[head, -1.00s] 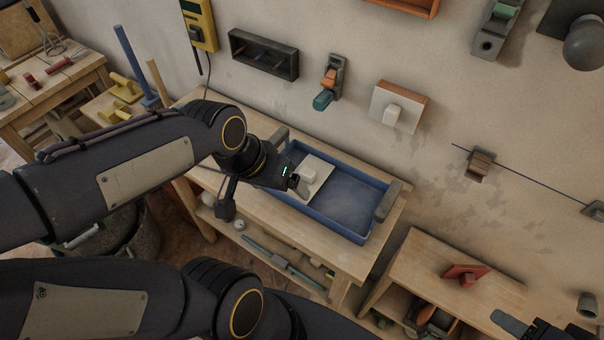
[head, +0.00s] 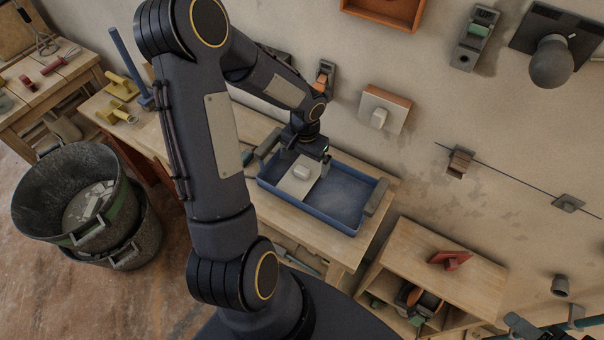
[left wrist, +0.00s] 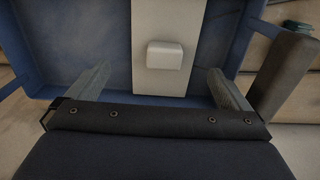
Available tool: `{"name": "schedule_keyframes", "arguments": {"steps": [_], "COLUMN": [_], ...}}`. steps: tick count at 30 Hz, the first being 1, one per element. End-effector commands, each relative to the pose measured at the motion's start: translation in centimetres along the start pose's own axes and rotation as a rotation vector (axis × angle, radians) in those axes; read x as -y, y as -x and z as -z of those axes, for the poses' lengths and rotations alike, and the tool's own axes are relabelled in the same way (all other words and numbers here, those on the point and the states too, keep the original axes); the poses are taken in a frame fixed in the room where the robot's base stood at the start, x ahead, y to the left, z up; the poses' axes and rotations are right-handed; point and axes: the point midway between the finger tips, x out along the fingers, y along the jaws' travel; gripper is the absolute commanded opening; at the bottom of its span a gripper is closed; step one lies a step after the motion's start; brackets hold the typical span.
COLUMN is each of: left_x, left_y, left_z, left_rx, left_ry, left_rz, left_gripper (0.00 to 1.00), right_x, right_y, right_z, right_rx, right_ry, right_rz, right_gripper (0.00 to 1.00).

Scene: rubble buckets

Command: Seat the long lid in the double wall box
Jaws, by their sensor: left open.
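The long lid (head: 297,188) is a pale flat plate with a block-shaped knob, lying in the left part of a blue tray (head: 352,231) on the workbench. My left gripper (head: 314,154) is over the tray at the lid's far side, pointing down. In the left wrist view its open fingers stand apart on either side of the lid (left wrist: 165,22), with the knob (left wrist: 165,55) between and slightly beyond them. An open orange box (head: 383,18) on the wall, cut off by the top edge, may be the double wall box. Dark parts at the lower right may be my right gripper.
A smaller orange wall box (head: 400,101) has a pale knobbed cover. Grey blocks stand at both tray ends, one at the right (head: 376,197). A low shelf unit (head: 440,240) stands right of the bench; stacked buckets (head: 75,190) stand on the floor at left.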

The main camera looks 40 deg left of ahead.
Motion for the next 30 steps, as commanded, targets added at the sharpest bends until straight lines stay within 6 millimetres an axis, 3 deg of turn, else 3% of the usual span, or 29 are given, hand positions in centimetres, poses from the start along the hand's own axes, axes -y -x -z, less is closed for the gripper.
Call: {"name": "schedule_keyframes", "arguments": {"steps": [9, 17, 27, 30], "left_x": [0.4, 0.5, 0.4, 0.4], "left_y": [-4.1, -4.3, -4.3, -4.2], "left_z": [-0.3, -0.2, -0.2, -0.2], "left_rx": [0.002, -0.001, -0.001, -0.001], "left_ry": [0.000, 0.000, 0.000, 0.000], "left_rz": [-0.002, -0.001, -0.001, -0.001], "left_gripper": [1.00, 1.00, 0.56, 0.55], "right_x": [0.3, 0.3, 0.3, 0.3], "right_y": [0.8, 0.8, 0.8, 0.8], "right_z": [0.4, 0.4, 0.4, 0.4], "right_rx": [0.000, 0.000, 0.000, 0.000], "right_ry": [0.000, 0.000, 0.000, 0.000], "right_rz": [0.000, 0.000, 0.000, 0.000], "right_gripper": [0.50, 0.50, 0.50, 0.50]}}
